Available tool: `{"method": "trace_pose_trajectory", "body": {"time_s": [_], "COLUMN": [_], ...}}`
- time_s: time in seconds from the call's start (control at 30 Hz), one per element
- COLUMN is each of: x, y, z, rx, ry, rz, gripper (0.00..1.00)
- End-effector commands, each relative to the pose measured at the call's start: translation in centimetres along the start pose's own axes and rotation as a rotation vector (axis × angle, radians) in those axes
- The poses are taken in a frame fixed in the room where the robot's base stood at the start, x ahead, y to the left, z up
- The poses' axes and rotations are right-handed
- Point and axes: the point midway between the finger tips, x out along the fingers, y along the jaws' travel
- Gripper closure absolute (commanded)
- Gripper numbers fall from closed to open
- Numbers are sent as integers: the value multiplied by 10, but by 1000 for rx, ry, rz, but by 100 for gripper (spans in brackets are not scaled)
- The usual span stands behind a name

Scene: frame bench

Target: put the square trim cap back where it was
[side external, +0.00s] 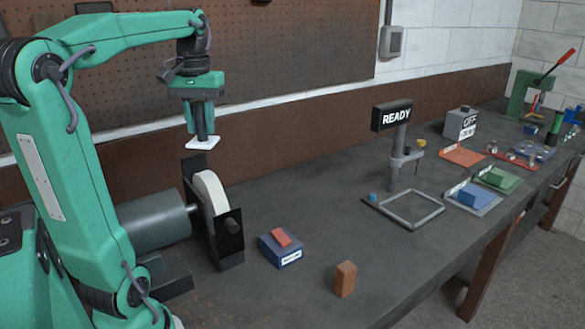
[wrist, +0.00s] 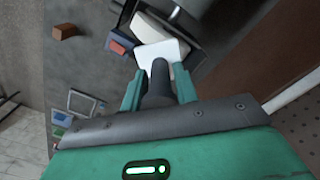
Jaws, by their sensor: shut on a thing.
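The square trim cap (side external: 203,143) is a white square plate below a dark round stem. My gripper (side external: 201,116) is shut on the dark stem, with the plate hanging roughly level in the air above the grinding-wheel unit. In the wrist view my gripper (wrist: 158,84) has the stem between its teal fingers, and the white cap (wrist: 168,50) shows beyond them. An empty square metal frame (side external: 415,221) lies on the bench to the right, with a small blue piece (side external: 372,197) at its left corner.
The wheel (side external: 211,192) stands in a dark housing below my gripper. A blue block with a red top (side external: 281,247) and a brown block (side external: 345,279) are in front. A READY sign (side external: 392,115) stands behind the frame. Coloured trays lie farther right.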

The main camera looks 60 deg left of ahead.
Motion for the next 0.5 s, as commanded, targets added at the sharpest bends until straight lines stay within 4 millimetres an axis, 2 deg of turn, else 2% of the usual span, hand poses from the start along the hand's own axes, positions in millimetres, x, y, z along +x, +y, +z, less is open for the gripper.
{"method": "trace_pose_trajectory", "body": {"time_s": [0.27,0.37,0.5], "x": [4,8,19], "y": [8,19,43], "z": [-5,-10,-21], "rx": [19,44,98], "ry": [-2,-1,-2], "rz": [0,0,0], "gripper": [95,95,95]}}
